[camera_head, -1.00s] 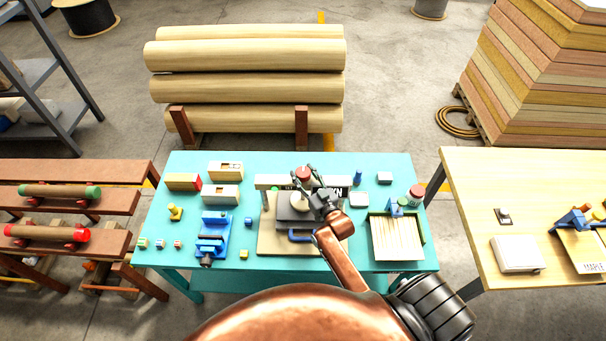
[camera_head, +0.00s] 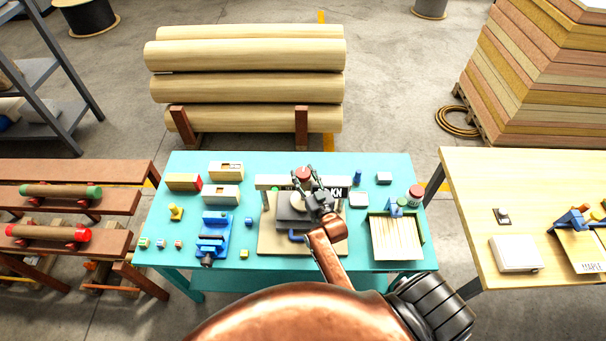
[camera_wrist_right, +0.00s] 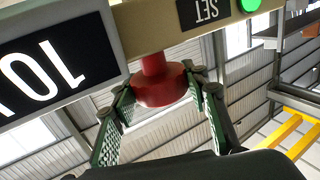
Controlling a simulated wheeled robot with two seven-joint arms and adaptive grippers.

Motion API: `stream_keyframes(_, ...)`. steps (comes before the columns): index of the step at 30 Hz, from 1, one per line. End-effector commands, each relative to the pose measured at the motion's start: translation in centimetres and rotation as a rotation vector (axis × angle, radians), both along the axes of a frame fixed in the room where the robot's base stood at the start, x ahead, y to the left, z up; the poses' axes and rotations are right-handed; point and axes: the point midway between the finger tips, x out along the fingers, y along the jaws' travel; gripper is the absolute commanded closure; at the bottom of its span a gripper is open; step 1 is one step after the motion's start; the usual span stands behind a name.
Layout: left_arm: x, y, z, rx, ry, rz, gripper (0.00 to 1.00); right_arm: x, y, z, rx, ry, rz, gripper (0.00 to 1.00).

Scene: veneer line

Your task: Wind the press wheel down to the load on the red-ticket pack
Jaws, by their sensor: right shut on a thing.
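The press (camera_head: 262,182), with a pale crossbeam, dark plates and a tan base, stands mid-table. Its red wheel (camera_head: 302,172) is on top; it also shows in the right wrist view (camera_wrist_right: 160,88). My right gripper (camera_head: 304,177) is shut on the wheel, with fingers on both sides of it. A black display (camera_head: 337,193) on the beam shows "KN"; in the right wrist view it appears upside down and reads "10" before a cut-off character. A green lamp (camera_wrist_right: 249,4) glows beside a "SET" label. My arm partly hides the plates, and I cannot make out a red ticket. My left gripper is not in view.
A blue vice (camera_head: 212,235) and several small blocks are left of the press. A green-edged tray of pale strips (camera_head: 396,238) and a red-lidded jar (camera_head: 415,192) are at the right. Logs (camera_head: 245,88) lie behind the teal table (camera_head: 270,158).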

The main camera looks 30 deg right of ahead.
Motion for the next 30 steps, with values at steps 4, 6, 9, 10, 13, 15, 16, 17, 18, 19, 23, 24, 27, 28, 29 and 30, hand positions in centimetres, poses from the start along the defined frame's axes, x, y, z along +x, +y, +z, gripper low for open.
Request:
stream_keyframes(4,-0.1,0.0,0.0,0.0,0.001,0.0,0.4,0.0,0.0,0.1,0.0,-0.002,0.0,0.56)
stream_keyframes(6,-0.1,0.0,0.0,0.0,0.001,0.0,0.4,0.0,0.0,0.1,0.0,-0.002,0.0,0.52)
stream_keyframes(9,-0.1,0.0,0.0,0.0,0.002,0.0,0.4,0.0,0.0,0.1,0.0,-0.001,0.0,0.45)
stream_keyframes(10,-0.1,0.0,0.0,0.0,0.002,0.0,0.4,0.0,0.0,0.1,0.0,-0.001,0.0,0.43)
stream_keyframes(13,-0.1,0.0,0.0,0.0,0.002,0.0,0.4,0.0,0.0,0.0,0.0,-0.001,0.0,0.4)
stream_keyframes(15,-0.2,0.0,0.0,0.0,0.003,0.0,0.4,0.0,0.0,0.0,0.0,-0.001,0.0,0.4)
stream_keyframes(16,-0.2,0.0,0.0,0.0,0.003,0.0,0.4,0.0,0.0,0.0,0.0,-0.001,0.0,0.4)
stream_keyframes(17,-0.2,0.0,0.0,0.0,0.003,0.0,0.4,0.0,0.0,0.0,0.0,-0.001,0.0,0.4)
stream_keyframes(18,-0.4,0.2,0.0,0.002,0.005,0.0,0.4,0.0,0.0,0.0,0.0,-0.001,0.0,0.4)
stream_keyframes(19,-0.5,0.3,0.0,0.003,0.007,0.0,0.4,-0.1,0.0,0.0,0.0,0.0,0.0,0.4)
stream_keyframes(23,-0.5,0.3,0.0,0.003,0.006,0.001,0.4,-0.9,0.0,0.0,0.0,0.0,0.0,0.4)
stream_keyframes(24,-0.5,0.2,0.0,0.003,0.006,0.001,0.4,-1.5,0.1,-0.1,0.0,0.001,-0.001,0.4)
stream_keyframes(27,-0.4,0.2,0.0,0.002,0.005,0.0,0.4,-3.2,0.3,-0.1,0.0,0.002,-0.001,0.4)
stream_keyframes(28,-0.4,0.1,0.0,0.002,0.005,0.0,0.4,-3.9,0.4,-0.1,0.0,0.002,-0.001,0.4)
stream_keyframes(29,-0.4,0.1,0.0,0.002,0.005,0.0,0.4,-4.6,0.4,-0.2,0.0,0.003,-0.001,0.4)
stream_keyframes(30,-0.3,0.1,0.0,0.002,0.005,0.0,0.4,-5.4,0.5,-0.2,0.0,0.003,-0.001,0.4)
